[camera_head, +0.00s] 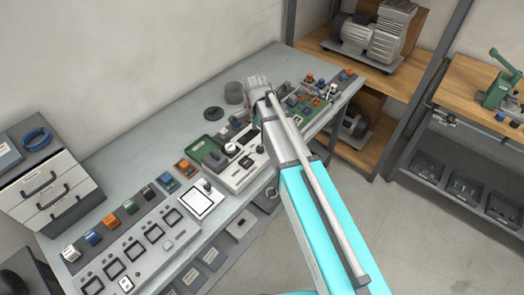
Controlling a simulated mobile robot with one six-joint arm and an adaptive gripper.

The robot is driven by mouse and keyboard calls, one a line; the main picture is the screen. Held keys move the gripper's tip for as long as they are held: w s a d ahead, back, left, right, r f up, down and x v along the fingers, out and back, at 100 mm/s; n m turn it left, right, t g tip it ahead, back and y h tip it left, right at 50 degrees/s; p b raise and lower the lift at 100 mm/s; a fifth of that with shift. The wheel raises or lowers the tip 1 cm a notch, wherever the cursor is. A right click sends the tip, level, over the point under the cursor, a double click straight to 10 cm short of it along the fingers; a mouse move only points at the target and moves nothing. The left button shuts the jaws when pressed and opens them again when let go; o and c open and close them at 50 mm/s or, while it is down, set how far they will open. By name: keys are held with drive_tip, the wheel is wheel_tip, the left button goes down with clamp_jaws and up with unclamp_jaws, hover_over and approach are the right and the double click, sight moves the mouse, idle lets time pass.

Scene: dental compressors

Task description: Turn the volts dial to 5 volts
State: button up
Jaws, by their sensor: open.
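A pale bench instrument (238,178) stands on the grey workbench, just left of my arm. It carries a round knob (231,148) and dark display-like windows. I cannot read its labels, so I cannot tell whether this knob is the volts dial, nor its setting. My arm reaches from the lower right across the bench. My gripper (258,84) is the grey end at the arm's tip, above the back part of the bench, beyond and to the right of the knob. It is open. Its fingertips are hard to make out, and I see nothing held.
A green-edged unit (207,150) stands left of the instrument. A white-screened panel (201,200), small coloured modules and a long grey panel (140,250) fill the nearer bench. A drawer cabinet (50,185) stands at left. My arm hides part of the bench. Floor is clear at right.

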sight(260, 148)
drive_tip(key=shift+s+d+f+b, duration=0.1)
drive_tip(key=shift+f+b, duration=1.8)
drive_tip(key=shift+f, duration=0.15)
drive_tip(key=shift+s+d+f+b, duration=0.1)
drive_tip(key=shift+f+b, duration=1.75)
drive_tip(key=shift+f, duration=0.15)
clamp_jaws()
drive_tip(key=shift+d, duration=0.2)
drive_tip(key=shift+a, duration=0.15)
